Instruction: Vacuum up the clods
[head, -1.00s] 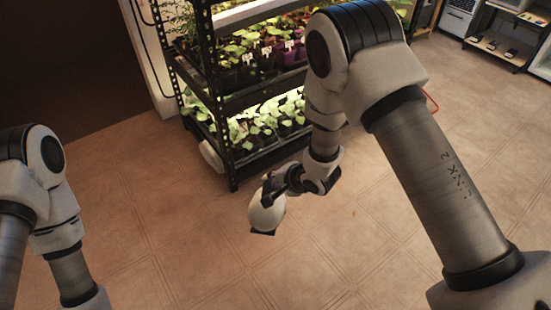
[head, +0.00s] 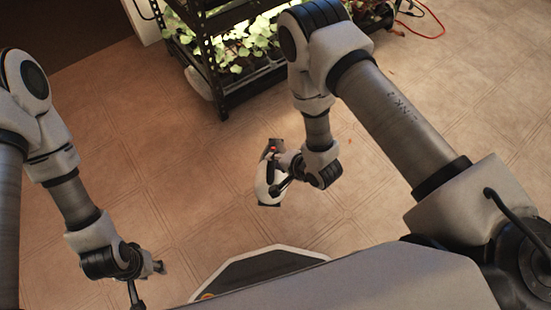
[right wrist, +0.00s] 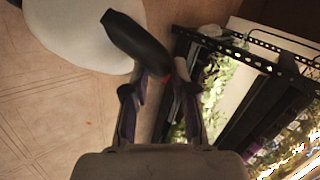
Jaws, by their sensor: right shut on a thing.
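My right gripper (head: 279,176) is shut on a white hand vacuum (head: 263,187), above the floor in front of the rack. In the right wrist view its fingers (right wrist: 158,82) close around the vacuum's dark handle (right wrist: 137,38); the white body (right wrist: 85,28) shows at the top left. Small orange-brown specks, possibly clods, lie on the floor: one right of the gripper (head: 349,140), another farther back (head: 390,72). A speck also shows in the right wrist view (right wrist: 88,124). My left gripper (head: 154,268) hangs at lower left, apart from everything; its jaws are unclear.
A black metal rack (head: 207,72) with leafy seedlings (head: 240,47) stands behind my right arm. A red cord (head: 431,20) lies on the floor at the back right. The tiled floor (head: 190,165) between the grippers and the rack is mostly clear.

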